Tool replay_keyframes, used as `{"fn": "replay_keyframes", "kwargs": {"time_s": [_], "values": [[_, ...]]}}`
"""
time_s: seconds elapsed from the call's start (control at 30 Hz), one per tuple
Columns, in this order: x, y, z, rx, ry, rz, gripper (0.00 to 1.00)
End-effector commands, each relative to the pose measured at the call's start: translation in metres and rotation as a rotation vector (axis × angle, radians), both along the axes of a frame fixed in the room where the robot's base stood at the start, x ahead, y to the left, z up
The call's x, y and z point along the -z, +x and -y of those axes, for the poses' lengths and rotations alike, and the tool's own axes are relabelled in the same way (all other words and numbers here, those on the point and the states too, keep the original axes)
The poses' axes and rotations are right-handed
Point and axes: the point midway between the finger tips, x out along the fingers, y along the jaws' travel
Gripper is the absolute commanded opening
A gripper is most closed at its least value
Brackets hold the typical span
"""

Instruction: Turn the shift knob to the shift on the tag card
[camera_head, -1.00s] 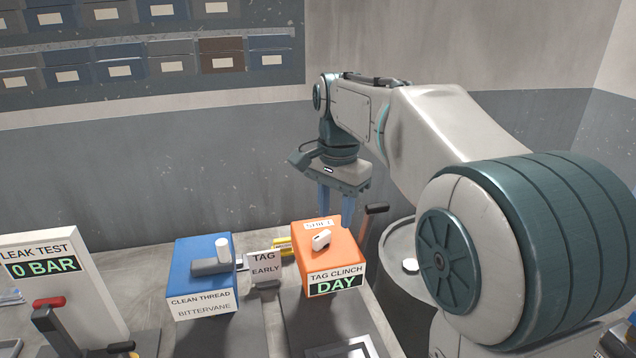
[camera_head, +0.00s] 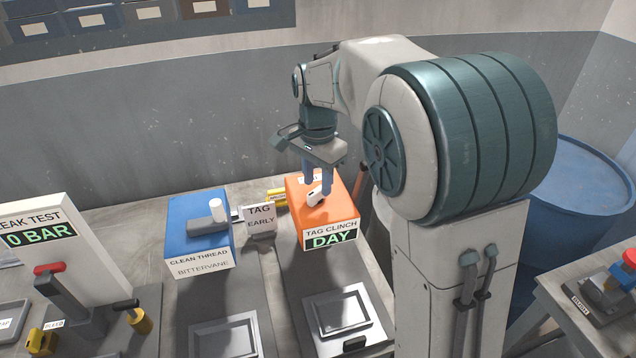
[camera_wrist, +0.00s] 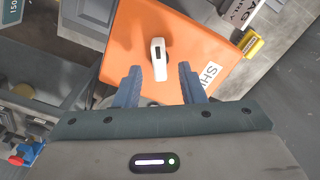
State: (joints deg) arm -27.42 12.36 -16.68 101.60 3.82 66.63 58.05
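The orange tag clinch box (camera_head: 330,218) stands on the bench, its front display reading DAY. The white shift knob (camera_head: 315,197) is on its top; in the wrist view the knob (camera_wrist: 158,60) shows as a white bar with a dark mark. The tag card (camera_head: 261,220) stands left of the box and reads TAG EARLY. My gripper (camera_head: 318,188) points down over the box top. In the wrist view my gripper (camera_wrist: 160,82) is open, with a blue finger on either side of the knob's near end.
A blue clean thread box (camera_head: 199,240) with a white-knobbed lever stands left of the card. The leak test panel (camera_head: 38,240) reads 0 BAR at far left. A blue barrel (camera_head: 580,190) stands at right. Flat trays (camera_head: 345,318) lie in front of the boxes.

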Motion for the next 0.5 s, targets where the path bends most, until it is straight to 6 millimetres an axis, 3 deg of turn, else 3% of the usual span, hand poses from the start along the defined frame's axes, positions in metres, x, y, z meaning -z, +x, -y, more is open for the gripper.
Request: {"fn": "replay_keyframes", "kwargs": {"time_s": [0.2, 0.5], "values": [[0.017, 0.0, 0.001, 0.002, 0.001, -0.001, 0.36], [0.018, 0.0, 0.001, 0.002, 0.001, 0.001, 0.34]]}}
